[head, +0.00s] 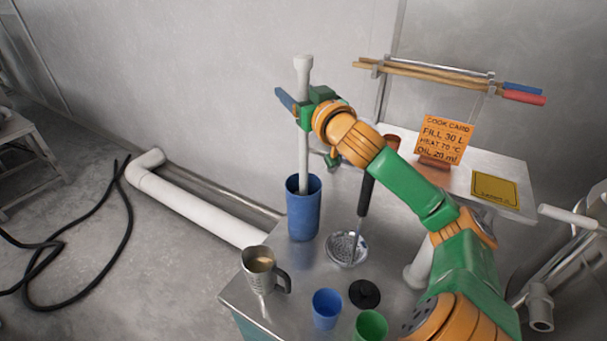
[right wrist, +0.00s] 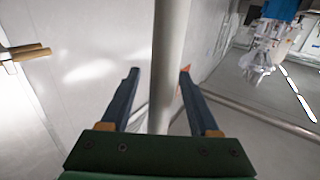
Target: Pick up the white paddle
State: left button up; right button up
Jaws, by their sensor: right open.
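The white paddle (head: 303,150) stands upright in a tall blue container (head: 304,215) at the left back of the steel table. Its shaft rises well above the rim and ends in a wider white top. My right gripper (head: 292,104) is at the upper shaft, below that top. In the right wrist view the white shaft (right wrist: 168,75) runs between the two blue fingers of the open right gripper (right wrist: 158,85), with visible gaps on both sides. The paddle's lower end is hidden inside the container. My left gripper is not in view.
On the steel table (head: 300,265) are a metal mug (head: 260,270), a blue cup (head: 326,308), a green cup (head: 370,326), a black lid (head: 364,293) and a black-handled strainer (head: 346,248). An orange card (head: 444,137) stands behind. Red- and blue-ended poles (head: 450,74) hang on the wall.

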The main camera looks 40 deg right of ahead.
grip_shut()
dwell(0.3)
